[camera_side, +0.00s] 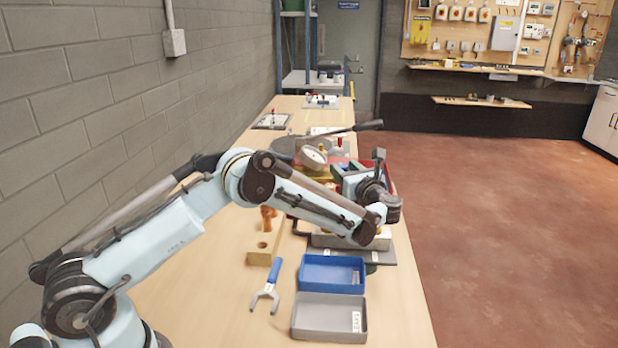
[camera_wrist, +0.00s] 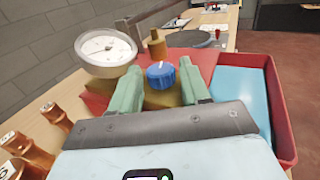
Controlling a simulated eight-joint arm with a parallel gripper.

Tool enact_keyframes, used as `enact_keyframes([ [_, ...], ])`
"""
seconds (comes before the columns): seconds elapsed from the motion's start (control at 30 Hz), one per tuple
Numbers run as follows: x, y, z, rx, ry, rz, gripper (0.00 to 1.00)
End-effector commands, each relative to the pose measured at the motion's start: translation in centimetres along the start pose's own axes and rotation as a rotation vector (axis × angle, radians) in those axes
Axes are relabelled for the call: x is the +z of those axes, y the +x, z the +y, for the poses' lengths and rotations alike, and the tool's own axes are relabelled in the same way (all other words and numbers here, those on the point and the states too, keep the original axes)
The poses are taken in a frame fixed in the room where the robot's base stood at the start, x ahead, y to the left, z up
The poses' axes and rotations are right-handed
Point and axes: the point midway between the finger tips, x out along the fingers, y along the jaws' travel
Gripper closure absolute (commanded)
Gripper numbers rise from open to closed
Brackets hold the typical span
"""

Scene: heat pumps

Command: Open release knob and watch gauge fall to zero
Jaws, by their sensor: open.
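The release knob (camera_wrist: 161,75) is a blue ribbed cap with a white mark, on a brass body in the wrist view. My gripper (camera_wrist: 163,80) is open, with one green finger on each side of the knob; I cannot tell whether either finger touches it. The pressure gauge (camera_wrist: 106,47) has a round white face and stands left of the knob. Its needle is too small to read surely. In the side view the gauge (camera_side: 313,157) is behind my forearm, and my wrist hides the knob. A brass fitting (camera_wrist: 156,44) stands behind the knob.
A red tray with a blue inside (camera_wrist: 285,125) lies to the right. Copper fittings (camera_wrist: 36,137) stand at the left. A blue bin (camera_side: 331,272), a grey bin (camera_side: 329,316) and a blue-handled wrench (camera_side: 269,284) lie at the near end of the bench (camera_side: 200,290).

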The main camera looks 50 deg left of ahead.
Motion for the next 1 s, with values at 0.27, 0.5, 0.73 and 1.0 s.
enact_keyframes([
  [0.27,0.0,-0.02,0.0,0.0,0.0,0.0,0.77],
  [0.5,-0.03,-0.02,-0.11,0.012,0.0,0.0,0.95],
  [0.73,-0.03,0.06,-0.45,0.104,0.0,0.0,0.95],
  [1.0,0.0,0.01,-0.4,0.135,0.0,0.0,0.95],
])
